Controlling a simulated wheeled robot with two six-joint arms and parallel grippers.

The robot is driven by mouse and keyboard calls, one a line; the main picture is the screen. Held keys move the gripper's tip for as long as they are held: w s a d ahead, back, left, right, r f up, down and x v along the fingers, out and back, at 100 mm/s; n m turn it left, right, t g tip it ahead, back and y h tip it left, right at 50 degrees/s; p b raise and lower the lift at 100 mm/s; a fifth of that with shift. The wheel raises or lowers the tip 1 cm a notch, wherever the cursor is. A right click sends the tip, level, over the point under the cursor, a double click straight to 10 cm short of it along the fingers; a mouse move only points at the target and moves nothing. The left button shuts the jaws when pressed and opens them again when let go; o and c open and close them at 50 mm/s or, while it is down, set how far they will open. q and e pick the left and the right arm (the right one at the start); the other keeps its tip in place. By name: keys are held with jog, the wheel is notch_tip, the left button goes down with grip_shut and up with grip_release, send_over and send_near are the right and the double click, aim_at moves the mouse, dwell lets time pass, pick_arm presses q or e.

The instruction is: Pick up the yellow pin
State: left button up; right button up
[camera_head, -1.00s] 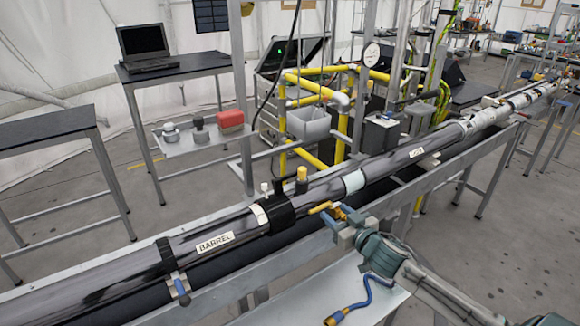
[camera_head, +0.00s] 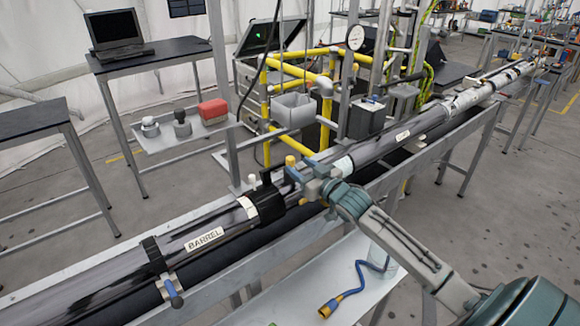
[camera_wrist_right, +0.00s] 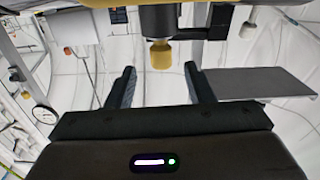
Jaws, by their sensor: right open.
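The yellow pin (camera_head: 290,160) shows its yellow head standing up at the side of the barrel tube (camera_head: 150,262), next to a black clamp. My right gripper (camera_head: 304,176) is right beside it and partly hides its lower part. In the right wrist view the yellow pin (camera_wrist_right: 160,54) appears upside down, in line with the gap between the two open fingers (camera_wrist_right: 160,80), around the level of their tips. Nothing is gripped. My left gripper is out of view.
The black clamp (camera_head: 268,203) and long tube lie close to my right gripper. A metal shelf (camera_head: 310,288) in front holds a blue cable with a yellow plug (camera_head: 328,309). Yellow pipes (camera_head: 300,65) and a grey bin (camera_head: 293,110) stand behind.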

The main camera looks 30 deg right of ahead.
aim_at(293, 161)
jog(key=shift+w, duration=0.1)
jog(key=w, duration=0.3)
jog(key=w+p, duration=0.1)
jog(key=shift+w+a+r, duration=0.15)
jog(key=shift+w+a, duration=0.05)
jog(key=shift+a, duration=0.1)
jog(key=shift+w, duration=0.35)
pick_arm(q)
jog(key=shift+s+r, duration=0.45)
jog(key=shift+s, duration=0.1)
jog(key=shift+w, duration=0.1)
pick_arm(e)
jog(key=c, duration=1)
jog(key=shift+c, duration=0.2)
